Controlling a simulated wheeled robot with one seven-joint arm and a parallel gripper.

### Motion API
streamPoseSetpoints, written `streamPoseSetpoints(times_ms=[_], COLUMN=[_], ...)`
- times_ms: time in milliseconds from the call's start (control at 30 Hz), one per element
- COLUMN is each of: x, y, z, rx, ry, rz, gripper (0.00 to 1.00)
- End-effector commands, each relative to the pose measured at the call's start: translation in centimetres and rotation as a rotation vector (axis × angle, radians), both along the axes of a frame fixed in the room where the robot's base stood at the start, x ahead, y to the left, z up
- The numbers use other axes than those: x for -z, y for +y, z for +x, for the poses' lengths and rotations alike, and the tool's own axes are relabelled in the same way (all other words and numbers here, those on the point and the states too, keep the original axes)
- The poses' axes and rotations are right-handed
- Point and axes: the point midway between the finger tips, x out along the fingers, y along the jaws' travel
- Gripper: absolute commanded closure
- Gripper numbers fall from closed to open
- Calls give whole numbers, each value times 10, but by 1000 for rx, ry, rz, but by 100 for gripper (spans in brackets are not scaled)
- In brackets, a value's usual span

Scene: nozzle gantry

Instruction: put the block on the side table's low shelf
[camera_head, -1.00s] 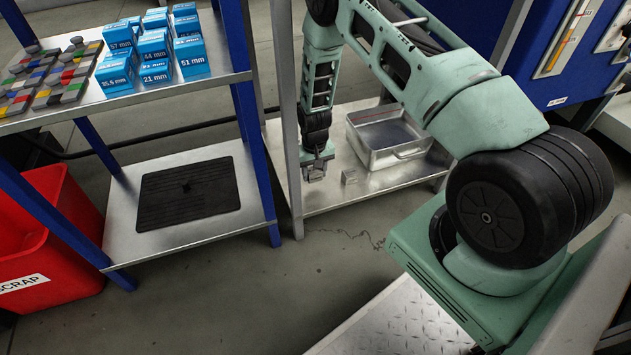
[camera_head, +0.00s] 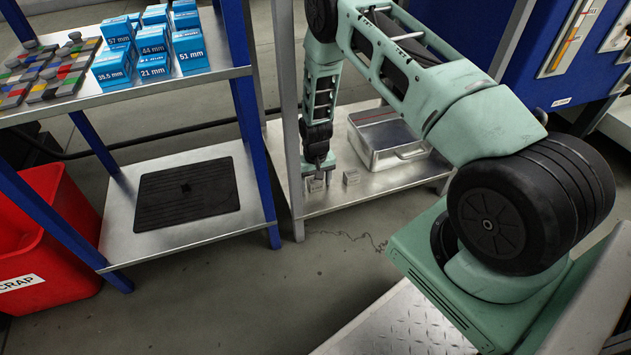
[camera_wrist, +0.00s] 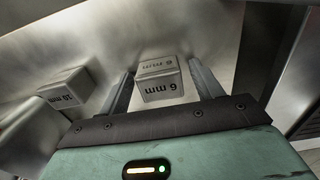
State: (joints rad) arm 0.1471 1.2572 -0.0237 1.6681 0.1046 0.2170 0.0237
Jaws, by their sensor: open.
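A small grey block marked 6 mm (camera_wrist: 158,88) sits between the two fingers of my gripper (camera_wrist: 162,88) in the wrist view. The fingers are open on either side of it, and small gaps show. In the head view my gripper (camera_head: 318,180) is low over the metal shelf (camera_head: 335,201), and the block (camera_head: 316,186) is partly hidden by the fingers. A second grey block, marked 10 mm (camera_wrist: 68,92), stands to the left in the wrist view. It also shows just right of my gripper in the head view (camera_head: 351,177).
A metal tray (camera_head: 376,163) lies right of the blocks on the same shelf. A grey post (camera_head: 288,130) stands close left of my gripper. The left rack's low shelf (camera_head: 120,228) holds a black mat (camera_head: 187,193). A red scrap bin (camera_head: 45,240) stands far left.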

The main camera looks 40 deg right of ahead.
Motion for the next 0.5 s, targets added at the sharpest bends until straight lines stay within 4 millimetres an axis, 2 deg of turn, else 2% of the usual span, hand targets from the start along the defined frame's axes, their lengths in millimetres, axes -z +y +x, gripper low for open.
streamPoseSetpoints(times_ms=[167,500], x=[-11,-66], y=[0,0], z=[0,0], rx=[0,0], ry=[-1,0], rz=[0,0], gripper=[35,35])
